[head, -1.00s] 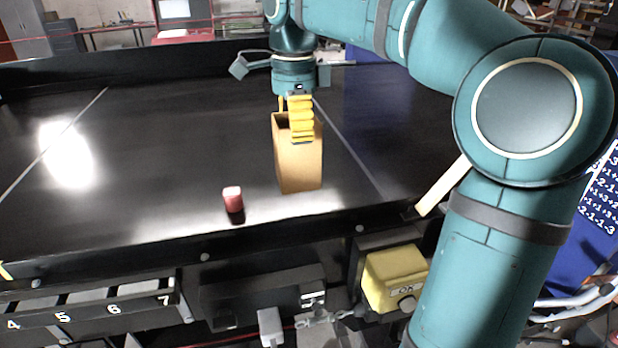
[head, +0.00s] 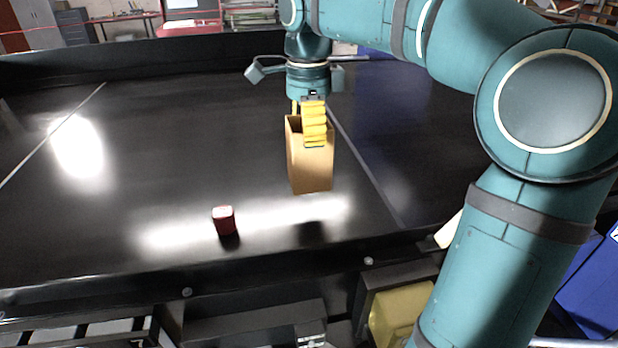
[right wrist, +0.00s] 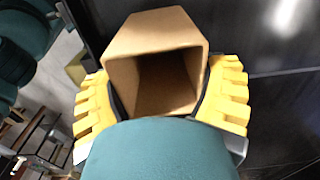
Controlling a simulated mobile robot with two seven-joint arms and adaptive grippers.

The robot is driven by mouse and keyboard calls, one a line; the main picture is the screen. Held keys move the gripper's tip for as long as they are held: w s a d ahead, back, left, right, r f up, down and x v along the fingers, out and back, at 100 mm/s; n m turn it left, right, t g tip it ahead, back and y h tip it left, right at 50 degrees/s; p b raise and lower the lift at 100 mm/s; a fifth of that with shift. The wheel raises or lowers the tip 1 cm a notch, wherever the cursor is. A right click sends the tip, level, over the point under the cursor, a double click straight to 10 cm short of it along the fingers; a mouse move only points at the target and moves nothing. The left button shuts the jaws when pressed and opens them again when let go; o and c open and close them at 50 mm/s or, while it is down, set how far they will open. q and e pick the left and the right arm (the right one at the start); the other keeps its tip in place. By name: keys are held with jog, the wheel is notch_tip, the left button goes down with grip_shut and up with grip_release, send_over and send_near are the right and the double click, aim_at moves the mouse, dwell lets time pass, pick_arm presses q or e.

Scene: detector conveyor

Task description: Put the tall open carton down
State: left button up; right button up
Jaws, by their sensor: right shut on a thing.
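The tall open carton (head: 311,172) is tan and upright, with its open top toward my right gripper. My right gripper (head: 314,128) has yellow ribbed fingers and is shut on the carton's upper part. In the head view the carton hangs over the black conveyor belt (head: 150,150), and a dark shadow lies on the belt below it, apart from its base. In the right wrist view the carton (right wrist: 155,55) sits between the two yellow fingers, and its inside looks empty. My left gripper is not in view.
A small red object (head: 224,221) stands on the belt to the left of the carton. A yellow box (head: 398,312) is below the belt's front edge. The belt left of the carton is mostly clear. Thin pale lines cross the belt on both sides.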

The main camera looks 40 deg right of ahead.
aim_at(308, 161)
jog(key=shift+f+b, duration=0.4)
jog(key=shift+f, duration=3.15)
jog(key=o, duration=1.2)
jog(key=shift+f, duration=0.1)
jog(key=shift+c, duration=0.2)
notch_tip(308, 161, up, 12)
jog(key=p, duration=0.2)
